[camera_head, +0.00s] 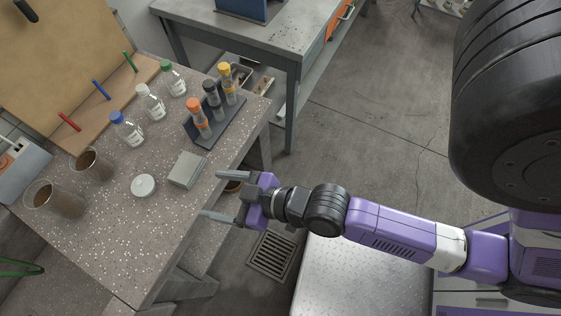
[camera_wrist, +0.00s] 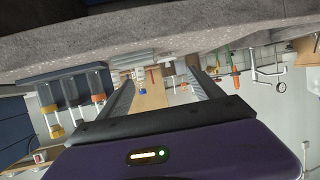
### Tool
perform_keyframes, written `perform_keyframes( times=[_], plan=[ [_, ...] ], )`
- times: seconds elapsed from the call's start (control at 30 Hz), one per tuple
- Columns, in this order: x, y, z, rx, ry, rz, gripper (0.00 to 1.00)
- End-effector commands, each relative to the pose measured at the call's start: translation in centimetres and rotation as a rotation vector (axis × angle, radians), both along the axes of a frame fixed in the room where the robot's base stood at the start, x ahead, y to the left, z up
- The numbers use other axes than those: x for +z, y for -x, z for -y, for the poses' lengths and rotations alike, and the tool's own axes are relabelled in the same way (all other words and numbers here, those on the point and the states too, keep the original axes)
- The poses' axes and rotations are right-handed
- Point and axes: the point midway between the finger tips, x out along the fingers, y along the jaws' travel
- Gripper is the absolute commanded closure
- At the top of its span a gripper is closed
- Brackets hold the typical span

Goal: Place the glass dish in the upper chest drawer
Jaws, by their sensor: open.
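A small round whitish dish (camera_head: 143,186), which looks like the glass dish, lies on the speckled bench top (camera_head: 110,235) left of a flat grey box. My gripper (camera_head: 214,194) is open and empty just off the bench's right edge, with its fingers pointing toward the bench. The dish is apart from it, to its left. In the wrist view my two spread fingers (camera_wrist: 163,93) show nothing between them up close. Beyond the bench, open drawer-like trays (camera_head: 263,84) show partly under the rear table; I cannot tell whether they are the chest's drawers.
The grey box (camera_head: 186,169) stands between dish and gripper. A tube rack (camera_head: 216,122) and several capped bottles (camera_head: 151,103) stand behind. Two brown-filled beakers (camera_head: 62,199) (camera_head: 92,164) are at the left. The bench front is clear. A floor grate (camera_head: 271,255) lies below my arm.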

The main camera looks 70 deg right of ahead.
Motion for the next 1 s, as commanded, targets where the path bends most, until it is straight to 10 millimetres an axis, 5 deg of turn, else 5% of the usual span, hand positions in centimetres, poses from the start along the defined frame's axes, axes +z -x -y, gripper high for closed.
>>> perform_keyframes(
  times=[0.03, 0.2, 0.4, 0.6, 0.83, 1.0],
  plan=[
    [0.3, 2.5, 0.0, -0.010, 0.002, -0.001, 0.24],
    [3.2, 8.6, 0.3, -0.033, 0.007, 0.033, 0.24],
    [7.2, 13.5, 0.2, -0.023, 0.006, 0.075, 0.24],
    [9.4, 15.4, -0.1, -0.008, 0.004, 0.099, 0.20],
    [9.6, 15.5, -0.1, -0.006, 0.003, 0.102, 0.20],
    [9.6, 15.5, -0.1, -0.006, 0.003, 0.102, 0.51]
  ],
)
